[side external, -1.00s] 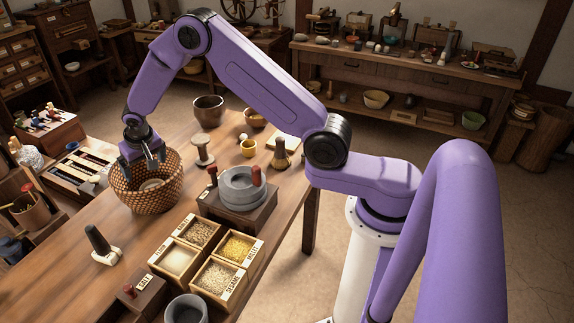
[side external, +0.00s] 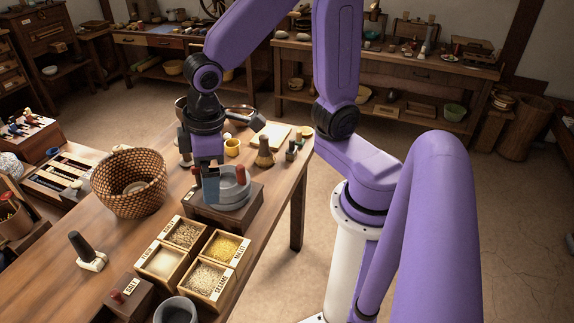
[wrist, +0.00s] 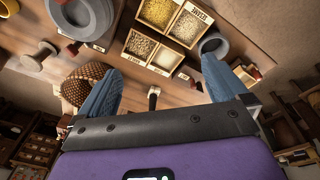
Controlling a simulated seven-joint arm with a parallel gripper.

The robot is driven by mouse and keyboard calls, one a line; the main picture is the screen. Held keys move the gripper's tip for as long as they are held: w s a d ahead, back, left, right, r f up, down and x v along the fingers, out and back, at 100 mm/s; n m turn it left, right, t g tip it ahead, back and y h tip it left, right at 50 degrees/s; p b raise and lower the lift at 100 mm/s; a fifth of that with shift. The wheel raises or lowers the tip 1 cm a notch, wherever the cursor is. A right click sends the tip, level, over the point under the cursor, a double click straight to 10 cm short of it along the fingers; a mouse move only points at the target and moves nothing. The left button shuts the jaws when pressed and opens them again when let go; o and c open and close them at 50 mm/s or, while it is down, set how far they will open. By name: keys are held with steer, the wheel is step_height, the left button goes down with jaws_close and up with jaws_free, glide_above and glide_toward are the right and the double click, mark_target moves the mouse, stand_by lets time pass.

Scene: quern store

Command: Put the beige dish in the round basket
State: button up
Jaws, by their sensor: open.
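The round woven basket (side external: 112,190) stands on the left part of the table in the side view. A pale beige round thing, which looks like the beige dish (side external: 135,187), lies inside it, partly hidden by the rim. My gripper (side external: 211,196) points down, open and empty, to the right of the basket and in front of the grey stone quern in the side view. In the wrist view my gripper (wrist: 157,88) has its two blue fingers wide apart. The basket (wrist: 88,71) shows there beside the left finger, and I cannot make out the dish.
The quern (side external: 236,190) on its dark wooden base is close to my gripper. A divided box of grains (side external: 203,246), a grey mortar (side external: 178,312) and a dark-handled stamp (side external: 82,247) stand nearer. A yellow cup (side external: 232,147) is behind. Bare table lies between basket and stamp.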

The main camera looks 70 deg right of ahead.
steer(key=s+d+n, duration=0.2)
steer(key=s+d, duration=0.1)
steer(key=s, duration=0.4)
steer(key=s+d+n+g, duration=0.1)
steer(key=s+d+n, duration=0.1)
steer(key=s, duration=0.5)
steer(key=shift+d+r+n, duration=0.3)
steer(key=shift+d+r, duration=0.05)
steer(key=shift+d, duration=0.05)
steer(key=shift+w, duration=0.2)
